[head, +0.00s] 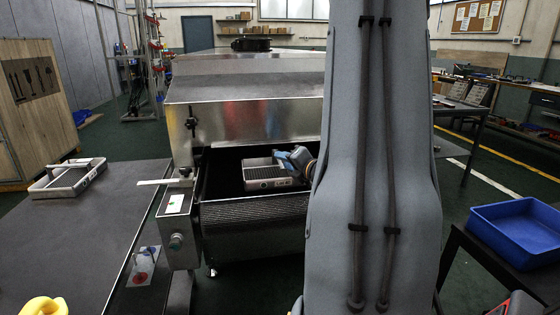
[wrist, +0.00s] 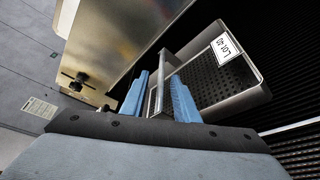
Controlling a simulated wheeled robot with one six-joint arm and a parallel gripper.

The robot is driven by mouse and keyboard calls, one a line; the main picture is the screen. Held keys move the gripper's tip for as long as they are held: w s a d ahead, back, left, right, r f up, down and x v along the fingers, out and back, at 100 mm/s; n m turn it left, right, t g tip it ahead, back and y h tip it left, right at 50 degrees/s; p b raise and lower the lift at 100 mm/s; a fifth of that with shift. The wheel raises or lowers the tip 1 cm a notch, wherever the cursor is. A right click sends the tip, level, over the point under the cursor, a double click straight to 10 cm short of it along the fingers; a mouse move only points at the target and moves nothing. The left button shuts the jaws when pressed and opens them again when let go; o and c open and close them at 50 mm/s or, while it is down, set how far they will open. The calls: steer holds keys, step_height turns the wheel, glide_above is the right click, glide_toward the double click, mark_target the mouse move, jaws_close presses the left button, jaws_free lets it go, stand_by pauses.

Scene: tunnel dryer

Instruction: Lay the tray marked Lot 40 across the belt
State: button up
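The tray (wrist: 222,75) is a pale metal tray with a dark perforated floor and a white label reading LOT 40. In the head view the tray (head: 249,180) is in the dryer mouth, over the belt (head: 255,214); whether it touches the belt is unclear. The ribbed dark belt (wrist: 300,145) also shows at the right of the wrist view. My gripper (wrist: 159,85) has its two blue fingers on either side of the tray's end handle and appears shut on it. In the head view my gripper (head: 287,159) is at the tray's right end.
Another pale tray (head: 68,190) with a handle lies on the grey table (head: 95,235) at left. The steel dryer hood (head: 245,118) stands above and behind the belt. A control box (head: 178,232) flanks the belt's left. A blue bin (head: 520,230) stands at right.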

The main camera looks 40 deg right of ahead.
steer(key=v, duration=0.8)
steer(key=w+a+f+n+g+y, duration=0.1)
steer(key=a+n+g+y, duration=0.2)
steer(key=a+n+y, duration=0.8)
steer(key=w+a+f+n+g, duration=0.1)
steer(key=a+n+g, duration=0.2)
steer(key=a+n, duration=0.85)
steer(key=s+a+f+n+g, duration=0.1)
steer(key=s+a+n+g, duration=0.25)
steer(key=a, duration=0.35)
steer(key=s+a+f+n+g, duration=0.25)
steer(key=s+a+n, duration=0.25)
steer(key=a, duration=0.3)
steer(key=s+d+n+g+h, duration=0.2)
steer(key=s+n+h, duration=0.4)
steer(key=n, duration=1.2)
steer(key=shift+r+n+g+h, duration=0.2)
steer(key=shift+n+g+h, duration=0.2)
steer(key=shift+g+h, duration=0.2)
steer(key=shift+r, duration=0.1)
